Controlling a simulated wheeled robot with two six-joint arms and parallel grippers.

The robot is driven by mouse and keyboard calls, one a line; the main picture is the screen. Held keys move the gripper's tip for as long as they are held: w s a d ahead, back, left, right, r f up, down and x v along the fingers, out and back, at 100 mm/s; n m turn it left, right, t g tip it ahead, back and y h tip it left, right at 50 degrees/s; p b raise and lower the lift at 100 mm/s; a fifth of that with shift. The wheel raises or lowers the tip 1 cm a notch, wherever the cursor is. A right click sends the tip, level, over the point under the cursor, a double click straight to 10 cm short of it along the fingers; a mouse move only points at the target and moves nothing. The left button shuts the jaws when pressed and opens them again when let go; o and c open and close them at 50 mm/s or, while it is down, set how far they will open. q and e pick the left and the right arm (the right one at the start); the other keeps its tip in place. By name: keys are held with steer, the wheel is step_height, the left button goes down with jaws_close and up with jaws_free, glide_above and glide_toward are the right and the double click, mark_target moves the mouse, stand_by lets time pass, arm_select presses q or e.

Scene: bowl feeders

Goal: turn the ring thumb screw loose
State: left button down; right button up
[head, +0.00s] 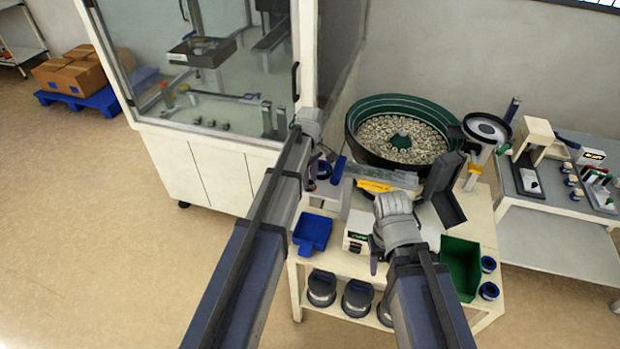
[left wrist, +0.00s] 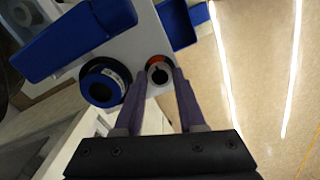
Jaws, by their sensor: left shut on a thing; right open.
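In the left wrist view, a small round piece with a pale rim, orange-red top and dark centre, apparently the ring thumb screw (left wrist: 158,71), sits between the purple fingertips of my left gripper (left wrist: 160,82). The fingers are closed on it. It stands on a pale plate beside a blue round part with a dark centre (left wrist: 103,84). In the head view my left gripper (head: 313,172) is at the left end of the feeder's track, and the screw cannot be made out there. My right gripper (head: 374,262) is open and empty above the front of the feeder table.
The green bowl feeder (head: 352,132), full of small parts, stands behind. A blue bin (head: 312,233), a green bin (head: 461,268) and a white control box (head: 357,232) are along the table front. A glass-walled cabinet (head: 215,75) stands close to my left arm.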

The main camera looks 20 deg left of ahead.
arm_select(q)
steer(key=shift+n, duration=0.3)
steer(key=c, duration=0.5)
jaws_free()
steer(key=shift+r, duration=0.15)
step_height(320, 180, up, 8)
steer(key=p, duration=0.8)
steer(key=shift+f, duration=0.2)
